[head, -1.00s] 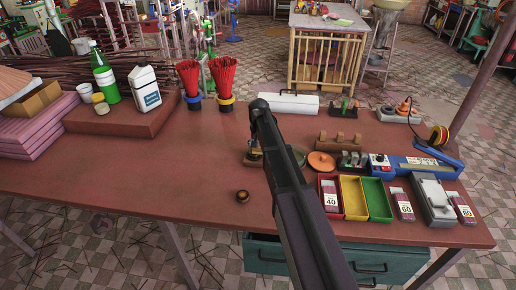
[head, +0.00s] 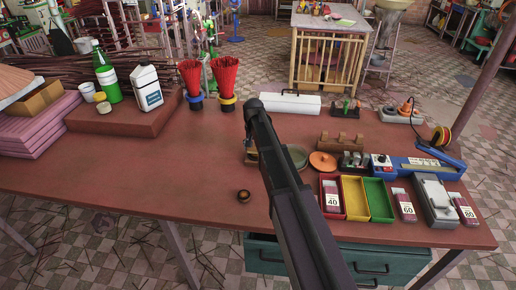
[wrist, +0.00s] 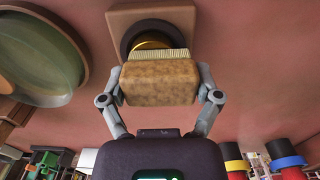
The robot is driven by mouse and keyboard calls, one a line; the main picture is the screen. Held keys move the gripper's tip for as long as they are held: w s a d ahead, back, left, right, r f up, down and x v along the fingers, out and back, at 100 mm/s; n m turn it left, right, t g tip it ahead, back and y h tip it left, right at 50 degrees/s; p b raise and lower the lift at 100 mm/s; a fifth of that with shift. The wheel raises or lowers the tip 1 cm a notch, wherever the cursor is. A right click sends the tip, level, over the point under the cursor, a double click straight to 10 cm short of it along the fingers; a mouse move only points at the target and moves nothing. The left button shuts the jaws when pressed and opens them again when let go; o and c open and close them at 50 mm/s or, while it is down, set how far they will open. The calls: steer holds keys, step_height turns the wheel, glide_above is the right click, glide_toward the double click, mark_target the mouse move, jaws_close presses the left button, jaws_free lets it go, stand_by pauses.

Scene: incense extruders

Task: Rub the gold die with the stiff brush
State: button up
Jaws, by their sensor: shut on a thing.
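In the wrist view my gripper (wrist: 160,80) is shut on the stiff brush (wrist: 158,90), a tan block with a row of pale bristles. The bristles face the gold die (wrist: 150,45), which shows as a thin gold arc inside a black ring on a square brown base (wrist: 190,14). The bristles overlap the die's near edge; I cannot tell whether they touch it. Only a bit of the base (head: 249,157) shows left of the arm.
A small dark round piece (head: 244,197) lies on the open table left of my arm. Grit blocks, coloured trays (head: 354,218) and a blue device (head: 425,168) crowd the right. Red incense bundles (head: 224,78) stand behind.

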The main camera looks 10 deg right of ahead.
steer(key=shift+w+a, duration=0.25)
steer(key=shift+a, duration=0.4)
steer(key=shift+r, duration=0.15)
steer(key=shift+r+p, duration=2.9)
steer(key=shift+p, duration=0.15)
steer(key=shift+r, duration=0.15)
steer(key=shift+r+p, duration=1.4)
steer(key=shift+p, duration=0.1)
steer(key=shift+f, duration=0.15)
steer(key=shift+d+f+b, duration=0.2)
steer(key=shift+f+b, duration=0.25)
steer(key=shift+b, duration=0.1)
steer(key=shift+a+f, duration=0.1)
steer(key=shift+a, duration=0.1)
